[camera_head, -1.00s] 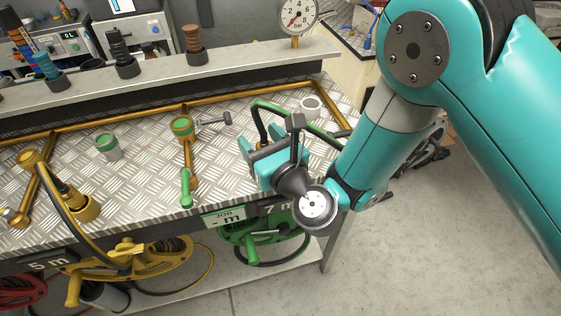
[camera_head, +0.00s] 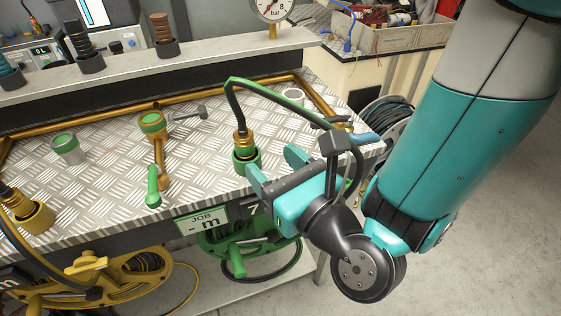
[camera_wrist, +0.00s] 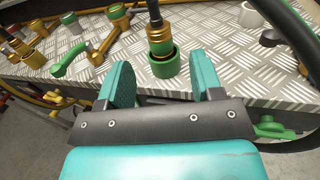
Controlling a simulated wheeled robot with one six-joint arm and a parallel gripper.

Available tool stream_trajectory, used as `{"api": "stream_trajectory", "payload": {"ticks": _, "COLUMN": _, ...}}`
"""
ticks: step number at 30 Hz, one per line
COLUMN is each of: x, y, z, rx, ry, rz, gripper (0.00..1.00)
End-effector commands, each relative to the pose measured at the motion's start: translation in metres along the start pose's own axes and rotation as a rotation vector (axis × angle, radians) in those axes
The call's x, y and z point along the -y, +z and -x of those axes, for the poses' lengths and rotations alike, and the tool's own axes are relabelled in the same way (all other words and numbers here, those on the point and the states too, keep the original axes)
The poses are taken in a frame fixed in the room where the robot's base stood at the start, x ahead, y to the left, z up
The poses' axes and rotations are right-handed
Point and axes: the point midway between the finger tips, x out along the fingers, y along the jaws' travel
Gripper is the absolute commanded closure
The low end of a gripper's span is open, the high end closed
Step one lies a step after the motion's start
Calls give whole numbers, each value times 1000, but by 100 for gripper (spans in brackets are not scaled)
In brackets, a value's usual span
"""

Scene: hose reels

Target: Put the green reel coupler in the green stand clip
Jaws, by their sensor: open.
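The green reel coupler (camera_head: 241,141), a brass fitting with a green band, stands upright in the green stand clip (camera_head: 247,161), a green cup near the table's front edge. In the wrist view the coupler (camera_wrist: 159,39) sits inside the rim of the clip (camera_wrist: 165,66). A hose with a green stretch arches up from the coupler and over to the right. My gripper (camera_head: 276,170) is open and empty, just right of and in front of the clip, apart from it. In the wrist view the coupler shows beyond the gap between my fingers (camera_wrist: 164,83).
The green reel (camera_head: 248,246) hangs below the table edge beside a job sign (camera_head: 201,222). A brass valve with a green handle (camera_head: 153,186), a grey-green cup (camera_head: 68,149) and a yellow clip (camera_head: 32,216) stand to the left. A white ring (camera_head: 293,97) lies behind.

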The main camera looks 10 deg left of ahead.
Motion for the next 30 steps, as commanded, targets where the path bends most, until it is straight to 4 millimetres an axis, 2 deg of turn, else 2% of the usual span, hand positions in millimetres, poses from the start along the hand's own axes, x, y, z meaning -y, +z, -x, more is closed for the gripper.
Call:
{"api": "stream_trajectory", "payload": {"ticks": 1, "x": -1, "y": 6, "z": 3, "rx": -2, "ry": 2, "rz": 1, "gripper": 40}}
{"api": "stream_trajectory", "payload": {"ticks": 9, "x": -1, "y": 5, "z": 12, "rx": 9, "ry": 14, "rz": 0, "gripper": 40}}
{"api": "stream_trajectory", "payload": {"ticks": 20, "x": 0, "y": 6, "z": 10, "rx": -4, "ry": 25, "rz": 44, "gripper": 40}}
{"api": "stream_trajectory", "payload": {"ticks": 23, "x": 5, "y": 13, "z": 4, "rx": -54, "ry": 64, "rz": 191, "gripper": 40}}
{"api": "stream_trajectory", "payload": {"ticks": 27, "x": 16, "y": 30, "z": 1, "rx": -164, "ry": 203, "rz": 575, "gripper": 40}}
{"api": "stream_trajectory", "payload": {"ticks": 30, "x": 27, "y": 41, "z": 9, "rx": -228, "ry": 354, "rz": 899, "gripper": 40}}
